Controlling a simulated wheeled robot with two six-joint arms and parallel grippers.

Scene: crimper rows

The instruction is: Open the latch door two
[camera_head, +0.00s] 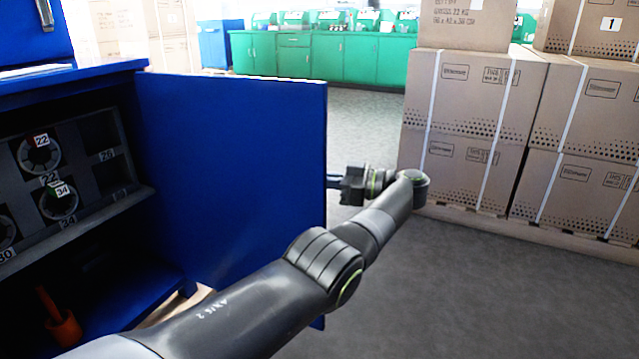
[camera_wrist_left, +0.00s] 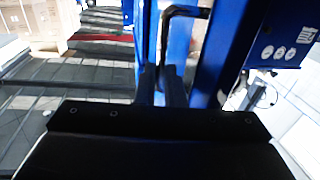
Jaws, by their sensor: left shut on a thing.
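The blue latch door (camera_head: 235,150) stands swung open at the right side of the blue cabinet (camera_head: 100,68), with its inner face showing in the head view. My left arm reaches across in front of it. My left gripper (camera_head: 335,181) is at the door's free edge, shut on the black door handle. The handle (camera_wrist_left: 185,11) shows in the left wrist view as a dark bent bar beside the blue door (camera_wrist_left: 213,55), running down toward the fingers (camera_wrist_left: 172,92). In the head view the door hides the handle. My right gripper is not in view.
Inside the cabinet, round dark tools with number tags, such as 22 (camera_head: 40,152) and 34 (camera_head: 60,200), sit on a rack. An orange object (camera_head: 62,325) stands below. Strapped cartons (camera_head: 470,130) stand to the right. Green cabinets (camera_head: 330,55) line the back. Grey floor (camera_head: 480,290) is clear.

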